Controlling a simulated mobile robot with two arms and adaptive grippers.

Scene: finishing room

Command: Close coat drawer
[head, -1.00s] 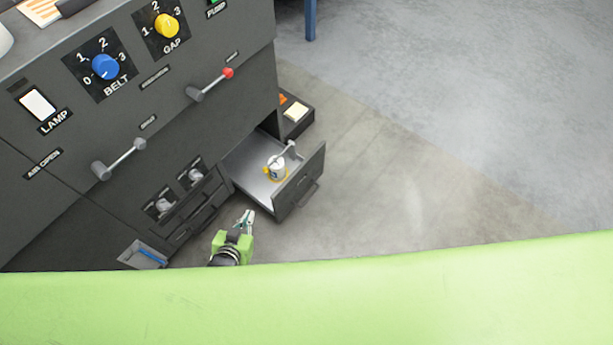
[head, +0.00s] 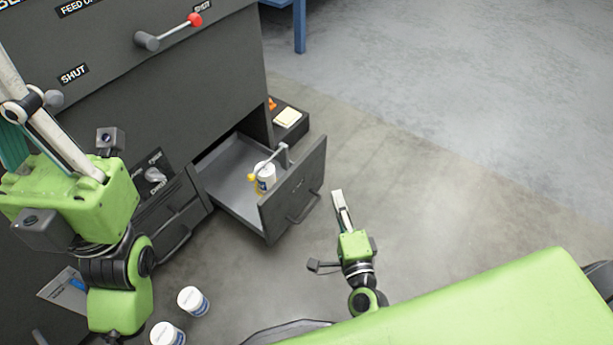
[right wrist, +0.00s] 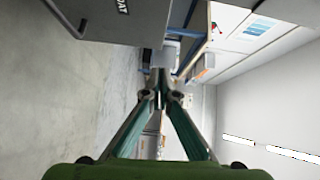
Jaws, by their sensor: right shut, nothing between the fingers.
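The coat drawer (head: 292,195) stands pulled out of the dark cabinet in the head view. A white container with a yellow part (head: 265,175) is inside it. In the right wrist view the drawer front (right wrist: 100,22) with its "COAT" label is close, at the upper left. My right gripper (head: 337,193) is shut and empty, just right of the drawer front and apart from it in the head view. Its fingertips (right wrist: 160,96) meet in the right wrist view. My left gripper (head: 28,105) is large at the left, in front of the cabinet; its jaw opening is unclear.
The dark cabinet (head: 150,80) fills the upper left, with a red-tipped lever (head: 168,32). A dark box with a pale top (head: 287,118) stands behind the drawer. Two white jars (head: 193,300) show at the bottom left. The floor (head: 440,150) to the right is clear.

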